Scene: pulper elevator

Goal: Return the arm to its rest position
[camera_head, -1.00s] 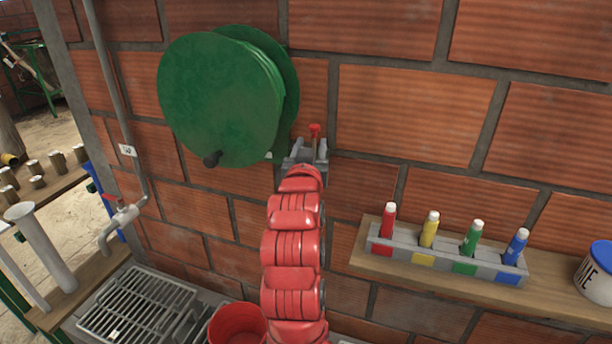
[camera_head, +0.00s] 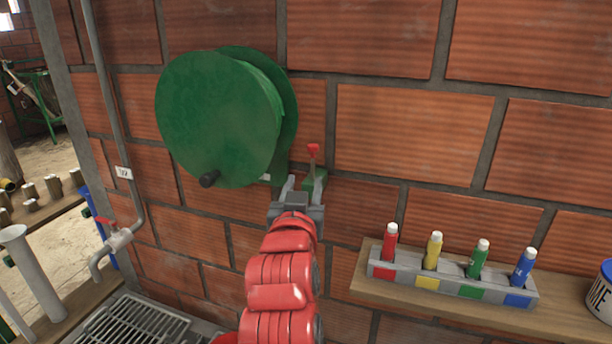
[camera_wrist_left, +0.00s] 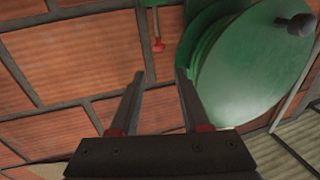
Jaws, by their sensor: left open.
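My left gripper (camera_head: 300,192) is at the end of my red arm, in front of the brick wall, below and right of the green reel (camera_head: 218,118). It is open with nothing between its fingers. In the left wrist view, the two open fingers (camera_wrist_left: 160,76) point towards the wall. The lever's red tip (camera_wrist_left: 157,45) shows beyond the gap, apart from the fingers. The green reel (camera_wrist_left: 255,65) is close to the right finger. My right gripper is not in view.
A shelf (camera_head: 420,297) on the right carries a rack (camera_head: 450,285) with several coloured markers and a white tin (camera_head: 603,295). A pipe with a red-handled tap (camera_head: 118,238) is on the left. A metal grate (camera_head: 135,322) lies low at the left.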

